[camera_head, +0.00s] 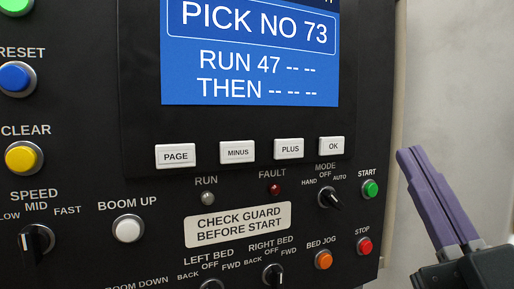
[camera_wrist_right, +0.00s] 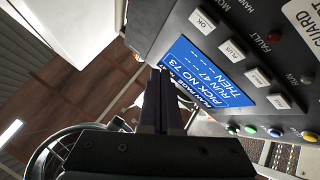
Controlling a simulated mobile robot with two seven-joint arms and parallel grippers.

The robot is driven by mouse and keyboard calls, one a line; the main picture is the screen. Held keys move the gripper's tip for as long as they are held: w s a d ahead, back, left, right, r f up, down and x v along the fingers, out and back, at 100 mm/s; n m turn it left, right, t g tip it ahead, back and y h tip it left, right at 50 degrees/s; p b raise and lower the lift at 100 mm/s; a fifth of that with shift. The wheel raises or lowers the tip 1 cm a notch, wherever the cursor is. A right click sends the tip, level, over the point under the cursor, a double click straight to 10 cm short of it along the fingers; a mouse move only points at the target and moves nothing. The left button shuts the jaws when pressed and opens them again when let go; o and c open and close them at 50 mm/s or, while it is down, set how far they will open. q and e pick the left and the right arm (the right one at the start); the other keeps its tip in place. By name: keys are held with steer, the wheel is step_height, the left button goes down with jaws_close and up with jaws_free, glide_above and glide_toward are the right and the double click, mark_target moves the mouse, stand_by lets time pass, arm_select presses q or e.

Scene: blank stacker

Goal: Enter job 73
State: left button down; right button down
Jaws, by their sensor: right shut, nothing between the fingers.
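The control panel's blue screen (camera_head: 250,55) reads "PICK NO 73", "RUN 47 -- --" and "THEN -- -- --". It also shows tilted in the right wrist view (camera_wrist_right: 208,75). Below it are white buttons: PAGE (camera_head: 175,156), MINUS (camera_head: 237,152), PLUS (camera_head: 289,149) and OK (camera_head: 332,146). My right gripper (camera_head: 410,156) is shut and empty, to the right of the panel and apart from the buttons in the picture. Its fingers also show in the right wrist view (camera_wrist_right: 158,75). My left gripper is not in view.
Other controls include the MODE knob (camera_head: 328,197), green START (camera_head: 370,189), red STOP (camera_head: 364,246), orange BED JOG (camera_head: 323,260), yellow CLEAR (camera_head: 23,158) and blue RESET (camera_head: 16,78). A plain grey wall (camera_head: 460,70) stands behind my right gripper.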

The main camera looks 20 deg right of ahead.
mark_target(350, 159)
steer(key=shift+d+f+m+h, duration=0.1)
steer(key=shift+d+m+h, duration=0.05)
steer(key=shift+m+h, duration=0.2)
steer(key=w+b, duration=0.3)
steer(key=w, duration=0.6)
steer(key=shift+a+b, duration=0.35)
stand_by(1.8)
steer(key=shift+w, duration=0.35)
